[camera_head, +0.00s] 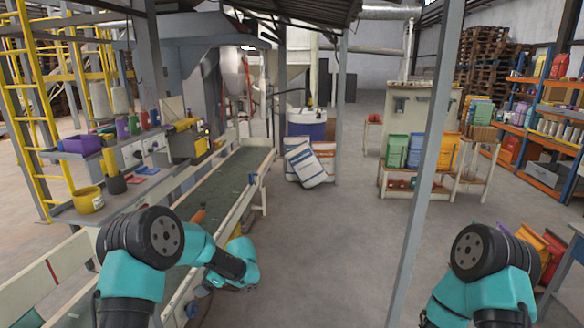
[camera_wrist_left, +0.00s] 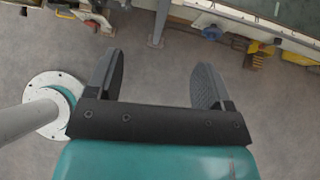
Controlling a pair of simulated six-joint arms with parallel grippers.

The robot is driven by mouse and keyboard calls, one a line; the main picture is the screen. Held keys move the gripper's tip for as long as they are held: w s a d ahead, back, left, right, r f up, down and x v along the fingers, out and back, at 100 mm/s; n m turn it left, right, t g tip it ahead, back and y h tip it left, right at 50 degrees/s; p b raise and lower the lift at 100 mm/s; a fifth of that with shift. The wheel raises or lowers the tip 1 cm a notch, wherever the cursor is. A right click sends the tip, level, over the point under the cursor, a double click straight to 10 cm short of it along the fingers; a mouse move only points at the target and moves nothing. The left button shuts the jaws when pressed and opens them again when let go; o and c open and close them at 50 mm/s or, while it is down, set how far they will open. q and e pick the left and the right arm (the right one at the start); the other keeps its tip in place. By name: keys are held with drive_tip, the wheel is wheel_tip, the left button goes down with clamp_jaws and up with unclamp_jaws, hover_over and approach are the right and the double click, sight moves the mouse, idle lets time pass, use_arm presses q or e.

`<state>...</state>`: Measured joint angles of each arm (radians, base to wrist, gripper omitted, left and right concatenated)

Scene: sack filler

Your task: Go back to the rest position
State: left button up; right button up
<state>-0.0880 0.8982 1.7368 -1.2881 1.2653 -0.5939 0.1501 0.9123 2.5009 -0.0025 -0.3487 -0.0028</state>
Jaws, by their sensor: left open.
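My left arm comes in from the left in the head view and bends over the conveyor's near right side. Its fingers are not clear there. In the left wrist view my left gripper (camera_wrist_left: 156,62) is open, with its two dark fingers wide apart and nothing between them. My right arm is at the lower right of the head view. Its gripper is not visible.
The green conveyor (camera_head: 225,180) runs away beside my left arm. A grey post (camera_head: 425,150) stands between the arms. Middle floor is clear.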

use_arm(q)
drive_tip(key=s+d+f+n+g+h, duration=0.25)
drive_tip(key=s+f+n+h, duration=0.2)
drive_tip(key=s+f, duration=0.5)
drive_tip(key=s+d+f+n+g+h, duration=0.1)
drive_tip(key=s+d+f+n+h, duration=0.25)
drive_tip(key=s+f+h, duration=0.4)
drive_tip(key=s+f+n+t, duration=0.1)
drive_tip(key=s+n+t, duration=0.1)
drive_tip(key=s+n, duration=0.4)
drive_tip(key=s+d+f+n+t+h, duration=0.1)
drive_tip(key=s+n+t, duration=0.1)
drive_tip(key=s+n, duration=0.4)
drive_tip(key=s, duration=0.4)
drive_tip(key=shift+d+f, duration=0.15)
drive_tip(key=shift+f, duration=0.15)
